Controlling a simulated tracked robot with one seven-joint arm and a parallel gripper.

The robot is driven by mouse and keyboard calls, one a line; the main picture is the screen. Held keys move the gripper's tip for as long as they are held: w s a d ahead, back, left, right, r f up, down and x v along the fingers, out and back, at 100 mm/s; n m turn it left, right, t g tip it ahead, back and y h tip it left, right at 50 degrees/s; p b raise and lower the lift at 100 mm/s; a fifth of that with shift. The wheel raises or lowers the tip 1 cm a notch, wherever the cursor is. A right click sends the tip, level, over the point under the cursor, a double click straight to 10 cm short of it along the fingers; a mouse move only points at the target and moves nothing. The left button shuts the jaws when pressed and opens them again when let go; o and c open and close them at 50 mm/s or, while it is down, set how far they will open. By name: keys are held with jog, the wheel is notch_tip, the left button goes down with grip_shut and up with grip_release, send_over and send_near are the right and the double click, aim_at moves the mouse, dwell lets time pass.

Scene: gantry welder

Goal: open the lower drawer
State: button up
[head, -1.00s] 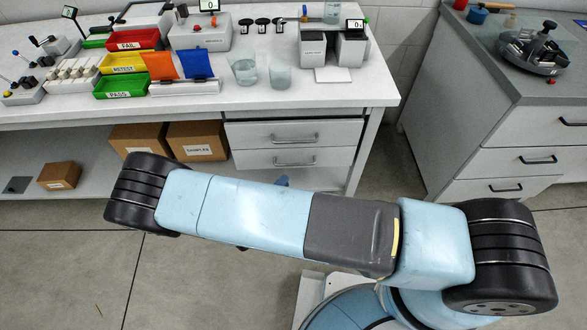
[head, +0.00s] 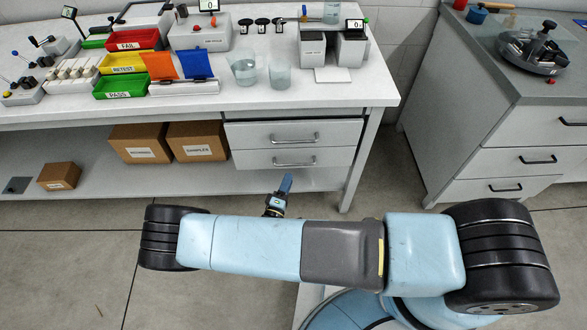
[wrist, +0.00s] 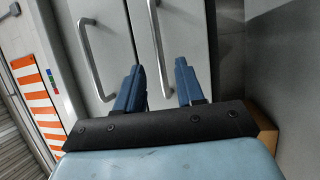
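The lower drawer (head: 255,159) is closed under the right part of the white workbench, with a grey bar handle (head: 294,162). The upper drawer (head: 250,133) above it is also closed. My gripper (head: 286,183) points up toward the drawers, just below the lower drawer in the head view. In the wrist view my gripper (wrist: 159,68) has its two blue fingers apart. The lower drawer's handle (wrist: 154,40) runs into the gap between them in the picture; no contact shows. The upper handle (wrist: 88,60) lies left of the fingers.
Cardboard boxes (head: 197,141) stand on the shelf left of the drawers. The bench leg (head: 362,160) is close on the right. A grey cabinet (head: 470,140) stands farther right. Bins, beakers and devices crowd the bench top. The floor before the bench is clear.

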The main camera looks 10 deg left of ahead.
jog(key=x, duration=0.6)
jog(key=shift+w, duration=0.1)
jog(key=shift+c, duration=0.2)
grip_shut()
dwell(0.4)
